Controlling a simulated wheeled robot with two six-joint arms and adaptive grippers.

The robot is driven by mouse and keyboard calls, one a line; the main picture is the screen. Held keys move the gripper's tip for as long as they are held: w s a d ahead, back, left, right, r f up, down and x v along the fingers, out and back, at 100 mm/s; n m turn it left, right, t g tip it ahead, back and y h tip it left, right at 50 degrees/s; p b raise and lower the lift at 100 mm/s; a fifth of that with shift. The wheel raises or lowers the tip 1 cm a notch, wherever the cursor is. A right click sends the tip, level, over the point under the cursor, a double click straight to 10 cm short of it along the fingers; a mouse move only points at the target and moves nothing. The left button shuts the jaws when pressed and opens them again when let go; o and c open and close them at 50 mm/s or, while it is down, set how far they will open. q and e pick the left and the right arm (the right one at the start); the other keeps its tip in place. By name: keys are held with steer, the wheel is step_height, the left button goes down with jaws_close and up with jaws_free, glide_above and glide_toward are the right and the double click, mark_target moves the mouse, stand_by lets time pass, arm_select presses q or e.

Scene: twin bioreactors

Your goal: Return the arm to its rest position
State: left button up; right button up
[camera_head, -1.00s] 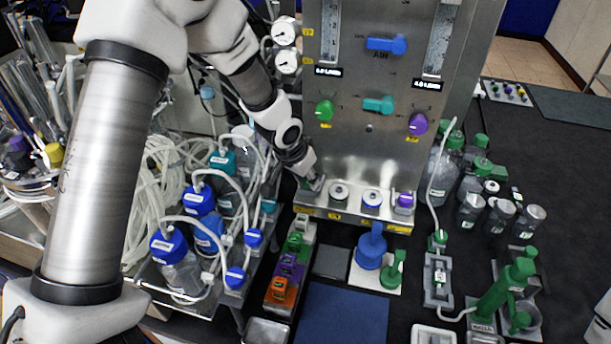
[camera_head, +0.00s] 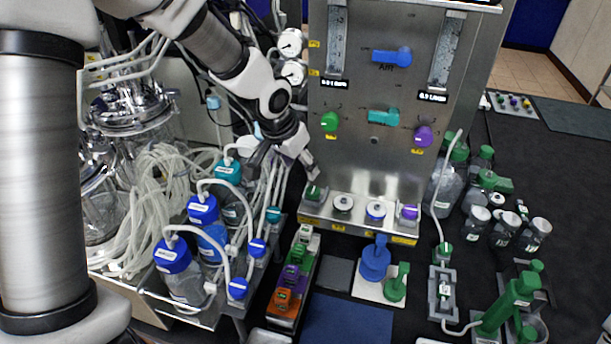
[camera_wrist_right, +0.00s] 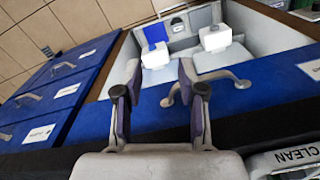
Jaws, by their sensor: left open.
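My left arm comes in from the left in the head view. Its gripper (camera_head: 285,167) is open and empty, with the fingers spread, in front of the lower left of the metal control panel (camera_head: 365,165). One finger reaches near the green knob (camera_head: 315,192) at the left end of the panel's base ledge; whether it touches cannot be told. My right gripper (camera_wrist_right: 159,78) shows only in the right wrist view. Its two fingers are apart with nothing between them, in front of a blue-edged drawer or cabinet with a grey handle (camera_wrist_right: 205,85).
Blue-capped bottles (camera_head: 180,270) with looped tubing stand close left of the panel. Glass vessels (camera_head: 130,120) stand behind my left arm. Colored valve blocks (camera_head: 292,277), a blue stopper (camera_head: 375,261) and a green-handled fixture (camera_head: 508,300) stand in front.

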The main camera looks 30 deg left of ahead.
arm_select(q)
steer(key=shift+s+r, duration=0.1)
steer(key=shift+r, duration=0.2)
steer(key=shift+r, duration=0.1)
